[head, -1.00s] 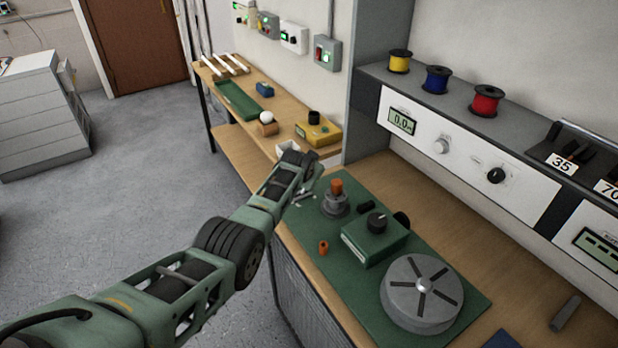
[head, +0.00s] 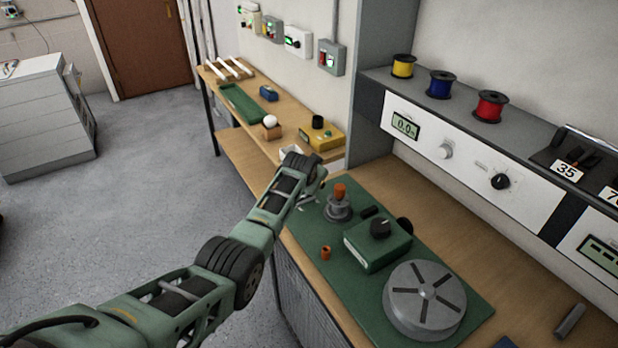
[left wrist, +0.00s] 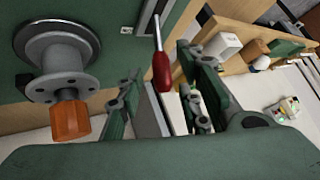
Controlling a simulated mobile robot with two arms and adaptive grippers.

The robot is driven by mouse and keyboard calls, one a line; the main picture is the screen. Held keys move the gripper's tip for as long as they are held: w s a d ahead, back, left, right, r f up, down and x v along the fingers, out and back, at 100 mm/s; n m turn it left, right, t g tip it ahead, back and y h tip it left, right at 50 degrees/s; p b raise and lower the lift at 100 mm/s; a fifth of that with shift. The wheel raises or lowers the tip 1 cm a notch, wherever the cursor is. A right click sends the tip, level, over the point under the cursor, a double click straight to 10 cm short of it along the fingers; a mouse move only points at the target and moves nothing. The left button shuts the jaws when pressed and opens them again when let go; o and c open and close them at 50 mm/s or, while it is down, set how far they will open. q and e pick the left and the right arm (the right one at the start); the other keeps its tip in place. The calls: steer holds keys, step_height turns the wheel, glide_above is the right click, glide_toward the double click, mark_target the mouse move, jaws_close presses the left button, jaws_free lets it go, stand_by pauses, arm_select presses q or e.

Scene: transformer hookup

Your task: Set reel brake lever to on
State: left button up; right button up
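A lever with a red handle (left wrist: 161,70) and a thin metal shaft stands out at the edge of the green board in the left wrist view. My left gripper (left wrist: 163,84) is open, with its fingers on either side of the red handle; I cannot tell if either touches it. In the head view my left gripper (head: 304,178) is at the far left corner of the green board (head: 462,318), and it hides the red handle. A grey flanged spindle with an orange top (head: 339,204) stands beside it, also in the left wrist view (left wrist: 62,62). My right gripper is not in view.
On the board are a green box with a black knob (head: 378,246), a small orange cylinder (head: 326,253) and a grey slotted disc (head: 424,300). A lower wooden bench (head: 240,150) lies beyond my gripper. Spools stand on the shelf (head: 460,106).

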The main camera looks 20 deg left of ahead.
arm_select(q)
steer(key=v, duration=1)
steer(key=shift+s, duration=0.2)
steer(key=shift+d, duration=0.1)
